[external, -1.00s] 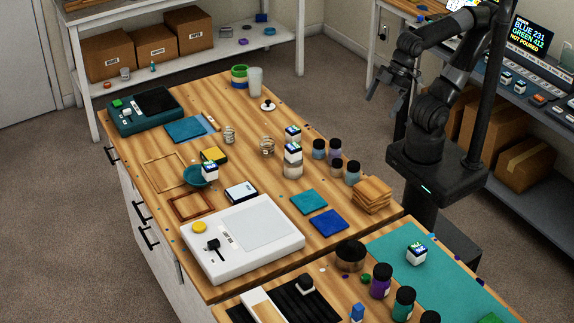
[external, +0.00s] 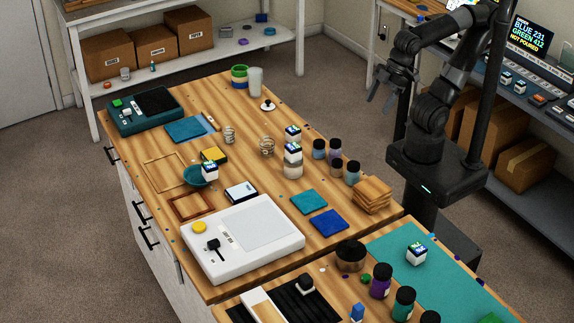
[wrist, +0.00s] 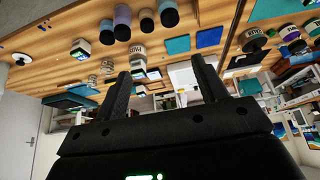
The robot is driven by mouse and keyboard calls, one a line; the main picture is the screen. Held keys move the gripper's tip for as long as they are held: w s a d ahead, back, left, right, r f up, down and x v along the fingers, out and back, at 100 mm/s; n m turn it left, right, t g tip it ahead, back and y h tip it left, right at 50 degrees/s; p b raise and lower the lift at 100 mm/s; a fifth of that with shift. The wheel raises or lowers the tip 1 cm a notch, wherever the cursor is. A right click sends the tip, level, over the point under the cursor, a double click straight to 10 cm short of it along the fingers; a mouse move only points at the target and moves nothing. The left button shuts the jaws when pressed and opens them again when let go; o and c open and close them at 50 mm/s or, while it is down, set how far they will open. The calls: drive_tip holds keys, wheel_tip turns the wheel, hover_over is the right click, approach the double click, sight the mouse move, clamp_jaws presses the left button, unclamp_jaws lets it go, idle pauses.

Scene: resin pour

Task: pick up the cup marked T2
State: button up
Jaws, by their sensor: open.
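Two small clear cups, a left one (external: 229,135) and a right one (external: 267,147), stand on the middle of the wooden bench. A wider pale cup (external: 293,170) stands nearer, with a white labelled block (external: 293,153) on or just behind it. I cannot read T2 on any of them. My gripper (external: 384,92) is open and empty, in the air to the right of the bench, well apart from the cups. In the wrist view my open gripper (wrist: 164,78) shows two dark fingers with nothing held between them.
Dark-lidded jars (external: 319,149) stand right of the cups, between them and my arm. Wooden coasters (external: 372,195) are stacked at the right edge. A white panel device (external: 243,238) fills the near end. A tall clear glass (external: 255,82) stands at the back.

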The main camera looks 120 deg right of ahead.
drive_tip(key=w+d+r+m+g+h, duration=0.1)
drive_tip(key=w+d+r, duration=0.15)
drive_tip(key=w, duration=0.35)
drive_tip(key=w+d+r, duration=0.1)
drive_tip(key=w+d, duration=0.2)
drive_tip(key=w, duration=0.3)
drive_tip(key=m+g, duration=0.3)
hover_over(229, 135)
drive_tip(key=s+d, duration=0.2)
drive_tip(key=s, duration=0.1)
wheel_tip(229, 135, down, 17)
drive_tip(key=f, duration=0.2)
drive_tip(key=w+f, duration=0.1)
drive_tip(key=f, duration=0.2)
drive_tip(key=shift+d, duration=0.1)
drive_tip(key=f, duration=0.2)
drive_tip(key=w+f, duration=0.1)
drive_tip(key=f, duration=0.2)
drive_tip(key=c, duration=1.1)
